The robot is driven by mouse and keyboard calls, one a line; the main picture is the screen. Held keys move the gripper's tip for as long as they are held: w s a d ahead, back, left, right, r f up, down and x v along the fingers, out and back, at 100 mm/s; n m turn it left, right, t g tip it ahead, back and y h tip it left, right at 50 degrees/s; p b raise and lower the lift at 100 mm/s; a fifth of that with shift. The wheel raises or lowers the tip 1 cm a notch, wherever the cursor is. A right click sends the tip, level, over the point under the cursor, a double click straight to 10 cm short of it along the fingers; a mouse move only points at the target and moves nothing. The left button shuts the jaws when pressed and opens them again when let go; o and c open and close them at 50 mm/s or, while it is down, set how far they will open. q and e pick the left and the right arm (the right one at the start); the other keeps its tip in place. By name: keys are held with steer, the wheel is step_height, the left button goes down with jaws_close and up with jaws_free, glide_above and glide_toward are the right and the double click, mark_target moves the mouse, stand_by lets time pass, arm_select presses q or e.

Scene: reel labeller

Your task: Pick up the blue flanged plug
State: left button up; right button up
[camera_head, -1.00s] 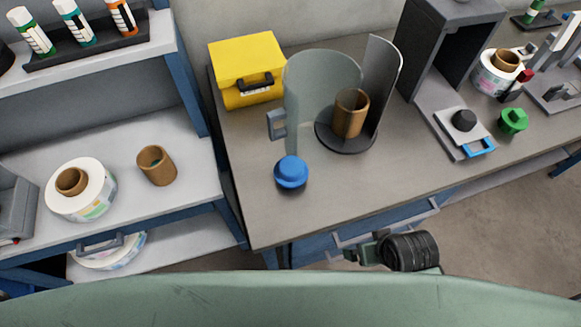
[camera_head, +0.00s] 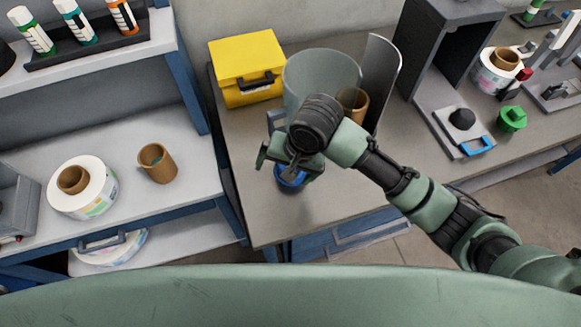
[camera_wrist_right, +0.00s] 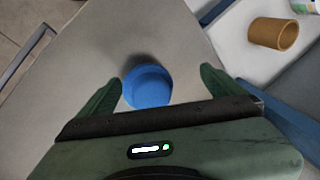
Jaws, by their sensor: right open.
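The blue flanged plug (camera_head: 290,177) stands on the grey workbench, near its front left corner. My right gripper (camera_head: 289,175) is directly over it and hides much of it in the head view. In the right wrist view the plug (camera_wrist_right: 147,87) lies between the two spread green fingers of my right gripper (camera_wrist_right: 160,82), with a gap on each side. The right gripper is open and holds nothing. My left gripper is not in view.
A yellow box (camera_head: 246,60) is at the back left. A green flanged part (camera_head: 512,118) is to the right. The front of the workbench (camera_head: 345,215) is clear.

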steer(key=w+d+m, duration=0.1)
steer(key=w+d+r+m+h, duration=0.1)
steer(key=w, duration=0.1)
steer(key=shift+r+h, duration=0.15)
steer(key=shift+h, duration=0.15)
steer(key=shift+w+d, duration=0.1)
steer(key=shift+d, duration=0.05)
steer(key=f, duration=0.2)
steer(key=f+p, duration=0.1)
steer(key=f, duration=0.1)
steer(key=w+a+f+p, duration=0.1)
steer(key=f, duration=0.1)
steer(key=shift+f, duration=0.2)
steer(key=shift+w+f, duration=0.15)
steer(key=shift+f, duration=0.4)
steer(key=c, duration=1.3)
steer(key=shift+a, duration=0.1)
